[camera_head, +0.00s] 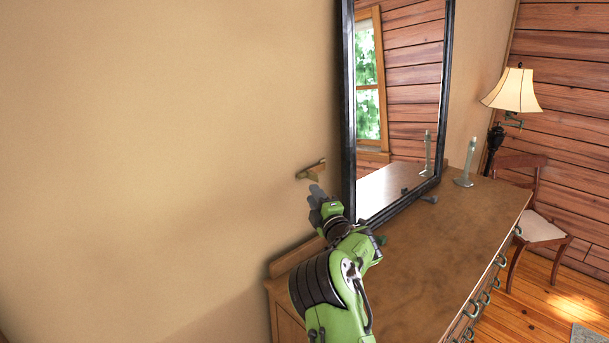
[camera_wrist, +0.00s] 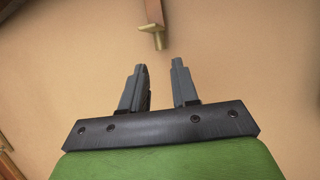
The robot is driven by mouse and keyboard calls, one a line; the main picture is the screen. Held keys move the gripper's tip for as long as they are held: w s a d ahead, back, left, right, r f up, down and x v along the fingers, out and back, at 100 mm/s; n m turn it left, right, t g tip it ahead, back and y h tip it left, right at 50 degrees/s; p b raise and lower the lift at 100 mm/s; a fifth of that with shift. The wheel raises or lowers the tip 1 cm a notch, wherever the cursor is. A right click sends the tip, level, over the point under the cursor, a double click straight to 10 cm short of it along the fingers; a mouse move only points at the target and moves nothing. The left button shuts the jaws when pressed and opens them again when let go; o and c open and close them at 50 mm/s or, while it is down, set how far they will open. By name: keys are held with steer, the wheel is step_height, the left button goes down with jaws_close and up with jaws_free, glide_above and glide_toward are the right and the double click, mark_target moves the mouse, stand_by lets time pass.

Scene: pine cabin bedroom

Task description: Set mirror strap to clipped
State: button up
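A small brown bar with a brass-coloured end (camera_head: 312,171), which may be the mirror strap, sticks out from the wall left of the mirror. It also shows in the wrist view (camera_wrist: 154,22), hanging in from the top edge with its brass tip above the gap between my fingers. The tall dark-framed mirror (camera_head: 400,95) stands on the dresser against the wall. My gripper (camera_head: 316,192) is just below the bar. In the wrist view my gripper (camera_wrist: 158,66) has its two grey fingers apart, with nothing between them. I cannot tell whether the strap is clipped.
The wooden dresser (camera_head: 440,240) runs along the wall below the mirror. A candlestick (camera_head: 465,176) stands on it beyond the mirror. A lamp (camera_head: 513,92) and a chair (camera_head: 540,225) are at the right. The wall left of the bar is bare.

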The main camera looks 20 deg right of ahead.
mark_target(303, 177)
steer(key=w, duration=0.2)
steer(key=w+r+p, duration=0.1)
steer(key=w, duration=0.2)
steer(key=w+p, duration=0.1)
steer(key=w, duration=0.2)
steer(key=shift+w+a+r, duration=0.1)
steer(key=shift+r, duration=0.15)
jaws_close()
